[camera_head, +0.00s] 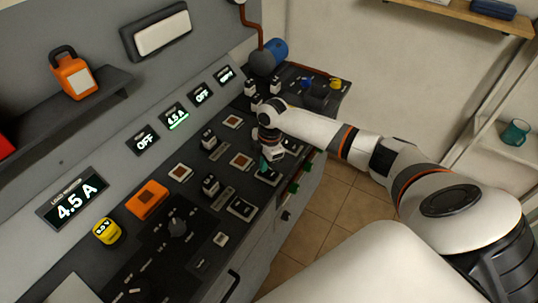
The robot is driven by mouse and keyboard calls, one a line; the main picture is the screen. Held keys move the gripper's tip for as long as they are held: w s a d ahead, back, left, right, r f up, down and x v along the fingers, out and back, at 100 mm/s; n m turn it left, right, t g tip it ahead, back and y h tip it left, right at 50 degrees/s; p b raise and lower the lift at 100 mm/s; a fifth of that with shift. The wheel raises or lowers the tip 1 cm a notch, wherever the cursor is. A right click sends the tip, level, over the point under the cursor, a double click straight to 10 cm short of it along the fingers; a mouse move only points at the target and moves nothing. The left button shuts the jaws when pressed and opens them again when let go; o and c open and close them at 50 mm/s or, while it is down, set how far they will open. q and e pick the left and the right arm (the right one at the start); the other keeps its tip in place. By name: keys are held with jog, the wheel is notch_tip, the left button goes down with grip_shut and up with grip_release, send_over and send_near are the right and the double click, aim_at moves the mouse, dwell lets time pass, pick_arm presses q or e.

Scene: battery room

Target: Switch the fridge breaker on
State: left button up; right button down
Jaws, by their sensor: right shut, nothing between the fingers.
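The dark control panel (150,245) runs diagonally along the left, with several breakers and switches on it. One black switch with white parts (208,138) stands left of my right gripper, and another (210,185) is lower left. A flat rocker switch (241,208) lies nearer the front. My right gripper (265,164) is shut and empty, pointing down at a flat switch (268,178) by the panel's front edge; I cannot tell whether it touches. The labels are too small to read, so I cannot tell which breaker is the fridge's. My left gripper is not in view.
Small displays above the panel read OFF (147,142), 4.5 A (174,116) and OFF (202,94). The large load display (73,202) reads 4.5 A. An orange block (147,200) and a yellow object (107,231) sit on the panel. Tiled floor (335,215) is free beside it.

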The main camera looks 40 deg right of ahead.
jog(key=shift+r, duration=0.1)
notch_tip(320, 180, up, 7)
jog(key=p, duration=0.7)
dwell(0.4)
